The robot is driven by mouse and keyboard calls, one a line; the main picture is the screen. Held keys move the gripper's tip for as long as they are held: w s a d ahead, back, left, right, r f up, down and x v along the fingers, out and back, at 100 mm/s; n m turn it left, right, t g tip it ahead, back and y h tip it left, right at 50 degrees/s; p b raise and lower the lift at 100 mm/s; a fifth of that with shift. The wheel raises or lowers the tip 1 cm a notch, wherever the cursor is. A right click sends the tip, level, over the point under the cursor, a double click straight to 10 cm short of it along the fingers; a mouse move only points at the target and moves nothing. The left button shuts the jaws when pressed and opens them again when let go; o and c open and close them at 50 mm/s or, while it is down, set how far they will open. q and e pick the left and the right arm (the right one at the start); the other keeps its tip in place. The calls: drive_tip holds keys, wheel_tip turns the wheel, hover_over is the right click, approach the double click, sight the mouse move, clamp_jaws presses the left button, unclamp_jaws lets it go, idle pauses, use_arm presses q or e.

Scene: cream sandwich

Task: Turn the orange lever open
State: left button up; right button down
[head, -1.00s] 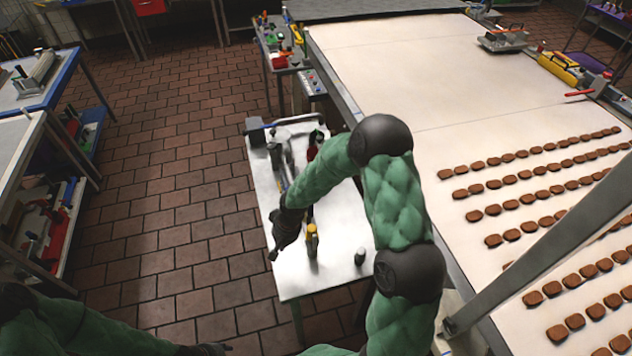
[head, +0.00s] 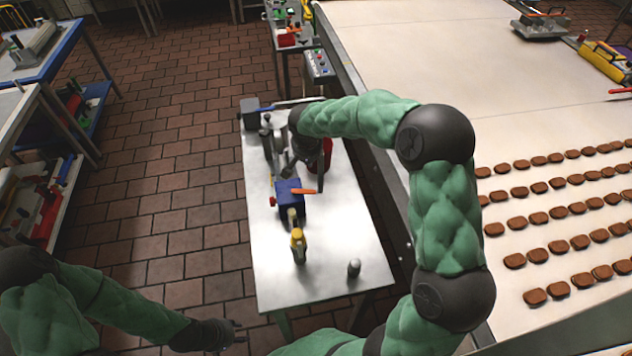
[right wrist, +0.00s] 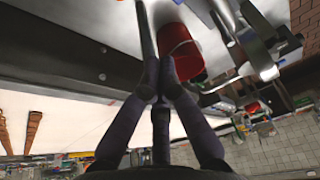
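The orange lever (head: 303,190) lies across the top of a blue box (head: 289,204) on the white table and points right. A red knob (head: 273,201) is on the box's left side. My right gripper (head: 288,166) is just beyond the box, above the table, apart from the lever as far as I can see. In the right wrist view its fingers (right wrist: 159,75) are close together with nothing clearly held. A red container (right wrist: 185,52) shows beside the fingertips. My left gripper (head: 238,331) is low, left of the table; its fingers are too small to judge.
A yellow-topped bottle (head: 299,246) and a small dark cylinder (head: 354,268) stand on the table's near half. The red container (head: 320,155) stands beyond the lever. The conveyor (head: 430,60) with rows of brown biscuits is at the right. The table's near surface is mostly clear.

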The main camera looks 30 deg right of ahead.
sight(304, 193)
drive_tip(key=b+x, duration=0.1)
drive_tip(key=x, duration=1)
drive_tip(key=shift+s+a+r+b, duration=0.15)
drive_tip(key=shift+s+a, duration=0.15)
drive_tip(key=shift+s, duration=0.3)
drive_tip(key=shift+s+a+r+b, duration=0.1)
drive_tip(key=shift+s+a, duration=0.25)
drive_tip(key=shift+s, duration=0.3)
drive_tip(key=shift+s+a+r+b, duration=0.15)
drive_tip(key=shift+s+a, duration=0.15)
drive_tip(key=shift+s, duration=0.3)
drive_tip(key=shift+s+m+b, duration=0.15)
drive_tip(key=shift+m+b, duration=0.15)
drive_tip(key=shift+b, duration=0.35)
drive_tip(key=shift+f, duration=0.1)
